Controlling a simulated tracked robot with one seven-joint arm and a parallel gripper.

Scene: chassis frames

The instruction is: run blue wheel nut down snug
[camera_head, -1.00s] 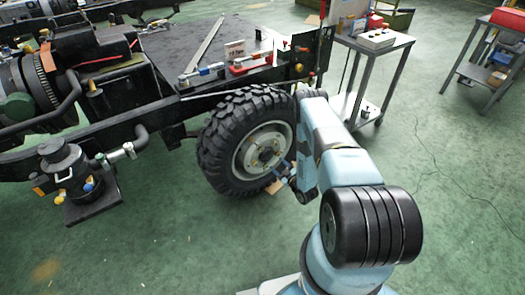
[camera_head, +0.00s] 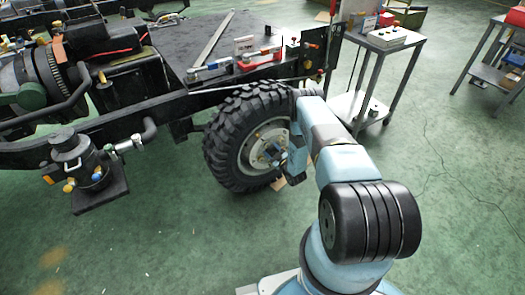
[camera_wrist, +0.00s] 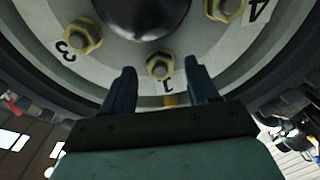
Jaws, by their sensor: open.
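The wheel (camera_head: 222,150) stands on its tyre under the truck frame, its pale rim facing my arm. In the wrist view, brass-coloured nuts sit on studs around the dark hub (camera_wrist: 143,12). The nut by label 1 (camera_wrist: 159,66) is at the middle, one by label 3 (camera_wrist: 82,38) at left, one by label 4 (camera_wrist: 224,8) at right. My gripper (camera_wrist: 160,75) is open, its two blue fingers either side of the label 1 nut, with visible gaps.
The black chassis rail (camera_head: 60,152) runs left of the wheel, with a pump-like unit (camera_head: 88,172) below it. A grey trolley (camera_head: 375,42) stands behind at right.

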